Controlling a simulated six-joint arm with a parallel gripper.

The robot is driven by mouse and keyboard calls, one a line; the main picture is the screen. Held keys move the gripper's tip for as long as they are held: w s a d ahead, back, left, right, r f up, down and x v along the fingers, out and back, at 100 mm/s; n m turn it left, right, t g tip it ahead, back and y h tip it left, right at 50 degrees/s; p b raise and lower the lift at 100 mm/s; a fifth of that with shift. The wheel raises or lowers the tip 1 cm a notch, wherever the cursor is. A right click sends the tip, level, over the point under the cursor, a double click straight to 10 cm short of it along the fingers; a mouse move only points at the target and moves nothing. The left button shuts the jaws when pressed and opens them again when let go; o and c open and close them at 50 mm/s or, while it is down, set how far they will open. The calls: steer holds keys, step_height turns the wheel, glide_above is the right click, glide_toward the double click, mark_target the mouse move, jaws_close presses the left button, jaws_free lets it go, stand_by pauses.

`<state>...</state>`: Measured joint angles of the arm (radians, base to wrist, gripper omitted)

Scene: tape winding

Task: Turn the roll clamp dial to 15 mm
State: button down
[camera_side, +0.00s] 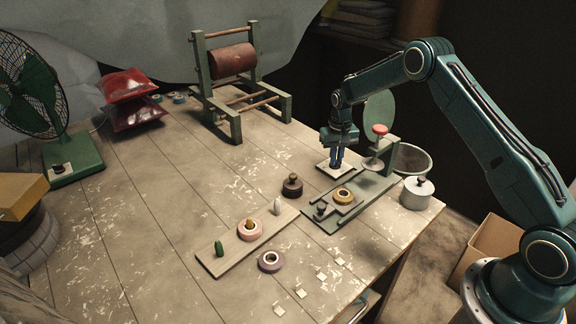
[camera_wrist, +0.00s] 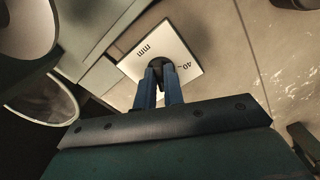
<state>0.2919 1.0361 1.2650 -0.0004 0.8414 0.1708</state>
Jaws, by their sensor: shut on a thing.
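My gripper (camera_side: 337,160) points down over the small white dial plate (camera_side: 327,170) on the table, left of the green winding machine. In the wrist view the blue fingers of my gripper (camera_wrist: 164,82) are shut around a dark knob (camera_wrist: 159,64) in the middle of the plate (camera_wrist: 181,47). The plate bears the marks "mm" and "40". The fingers hide most of the knob, and its setting cannot be read. The roll clamp (camera_side: 341,196) is a green base with a yellow-brown roll on it, just in front of the plate.
A pink-topped stand (camera_side: 379,145) and green disc (camera_side: 380,110) stand close right of my gripper. A lidded metal pot (camera_side: 417,192) stands near the right edge. A dark roll (camera_side: 292,186) and a wooden board (camera_side: 243,243) with pegs lie left.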

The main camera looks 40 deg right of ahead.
steer(key=m, duration=0.6)
steer(key=shift+w+m, duration=0.15)
steer(key=shift+m, duration=0.25)
steer(key=c, duration=1.5)
jaws_free()
steer(key=shift+a, duration=0.1)
steer(key=shift+r, duration=0.2)
step_height(320, 180, up, 14)
steer(key=shift+f, duration=0.25)
steer(key=shift+r, duration=0.15)
